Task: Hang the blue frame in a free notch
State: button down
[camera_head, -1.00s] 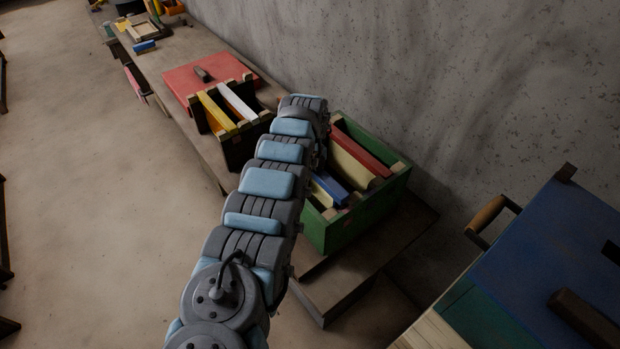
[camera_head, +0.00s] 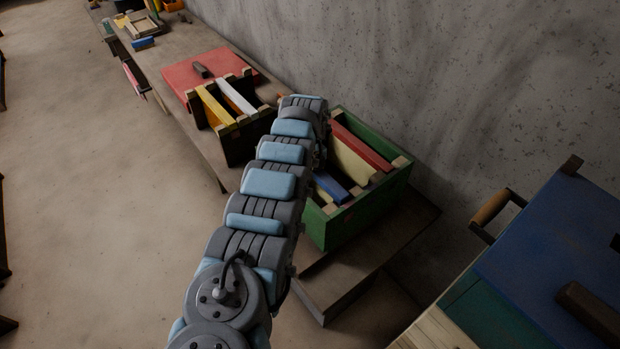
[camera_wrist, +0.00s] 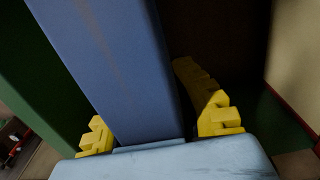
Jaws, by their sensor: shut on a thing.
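The blue frame (camera_head: 333,188) shows in the head view as a blue bar at the left of the green box (camera_head: 345,229), partly hidden by my arm. In the wrist view its long blue bar (camera_wrist: 110,60) fills the middle. My gripper (camera_wrist: 158,125) is shut on it, with yellow fingers on both sides of the bar. My gripper is hidden behind my arm in the head view. The dark notched rack (camera_head: 244,150) left of the green box holds a yellow frame (camera_head: 215,105) and a white frame (camera_head: 236,96), with a gap between them.
A red frame (camera_head: 362,147) and a cream frame (camera_head: 352,160) are in the green box. A red lid (camera_head: 188,78) with a dark handle lies behind the rack. A blue-topped box (camera_head: 550,255) stands at the right. The grey wall runs close behind everything.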

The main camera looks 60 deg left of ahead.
jog(key=shift+f+b, duration=0.8)
jog(key=shift+f, duration=0.15)
jog(key=shift+c, duration=2.3)
grip_release()
jog(key=shift+r+p, duration=2.45)
jog(key=shift+r, duration=0.1)
jog(key=shift+r, duration=6)
